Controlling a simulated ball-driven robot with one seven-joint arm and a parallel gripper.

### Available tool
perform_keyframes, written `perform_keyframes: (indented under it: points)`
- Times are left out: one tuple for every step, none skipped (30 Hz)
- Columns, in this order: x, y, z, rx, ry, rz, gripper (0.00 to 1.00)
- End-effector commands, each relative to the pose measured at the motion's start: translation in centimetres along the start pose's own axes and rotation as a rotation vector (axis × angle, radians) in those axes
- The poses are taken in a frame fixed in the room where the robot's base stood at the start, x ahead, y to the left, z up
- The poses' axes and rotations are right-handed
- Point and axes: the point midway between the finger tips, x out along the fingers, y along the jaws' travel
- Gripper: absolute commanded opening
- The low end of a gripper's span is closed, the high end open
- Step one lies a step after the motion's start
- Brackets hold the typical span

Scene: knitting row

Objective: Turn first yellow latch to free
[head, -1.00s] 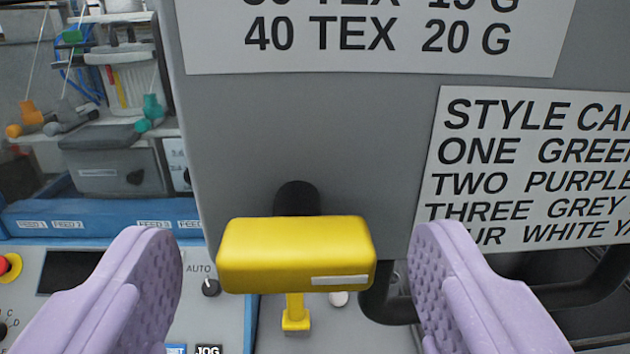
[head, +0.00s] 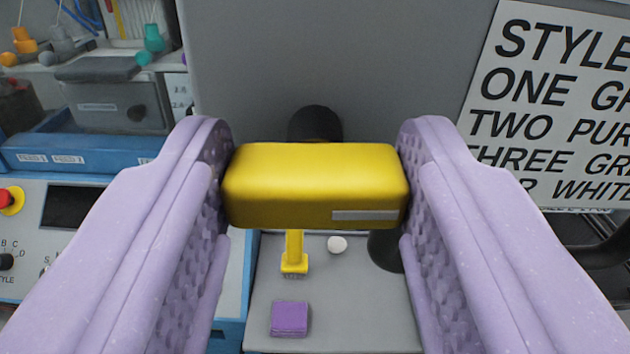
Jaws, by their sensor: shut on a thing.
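The yellow latch (head: 316,185) is a rounded block with a pale strip at its lower right, in the middle of the head view. It lies level, its long side across the picture, in front of a dark round mount (head: 315,123) on the grey panel. My gripper (head: 315,180) has lilac, textured fingers, one at each end of the latch. The fingers are shut on the latch, pressing its left and right ends. The latch's back side is hidden.
A small yellow part (head: 294,258), a white knob (head: 337,244) and a purple block (head: 290,318) sit below on a grey surface. A style card (head: 555,105) is on the panel at right. A control panel with a red button (head: 8,199) is at left.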

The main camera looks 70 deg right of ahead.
Motion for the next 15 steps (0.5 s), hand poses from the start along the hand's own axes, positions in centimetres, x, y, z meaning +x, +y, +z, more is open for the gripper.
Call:
perform_keyframes:
  points:
    - [-0.05,-0.07,-0.21,-0.024,-0.001,-0.002,0.18]
    - [-0.05,-0.09,-0.22,-0.039,-0.001,-0.002,0.18]
    - [-0.05,-0.09,-0.26,-0.063,-0.001,-0.002,0.18]
    - [-0.04,-0.07,-0.31,-0.083,0.0,-0.001,0.18]
    - [-0.03,-0.07,-0.34,-0.104,0.0,-0.001,0.18]
    - [-0.03,-0.08,-0.34,-0.135,-0.001,-0.001,0.18]
    - [-0.05,-0.11,-0.35,-0.16,-0.001,-0.001,0.18]
    - [-0.06,-0.14,-0.39,-0.186,-0.001,-0.002,0.18]
    - [-0.05,-0.15,-0.42,-0.222,0.0,-0.002,0.18]
    - [-0.04,-0.15,-0.41,-0.249,-0.001,-0.001,0.18]
    - [-0.04,-0.16,-0.42,-0.278,-0.001,-0.001,0.18]
    - [-0.05,-0.19,-0.43,-0.316,-0.001,-0.002,0.18]
    - [-0.05,-0.2,-0.41,-0.345,0.0,-0.002,0.18]
    - [-0.05,-0.22,-0.43,-0.374,0.0,-0.002,0.18]
    - [-0.05,-0.24,-0.42,-0.412,0.0,-0.002,0.18]
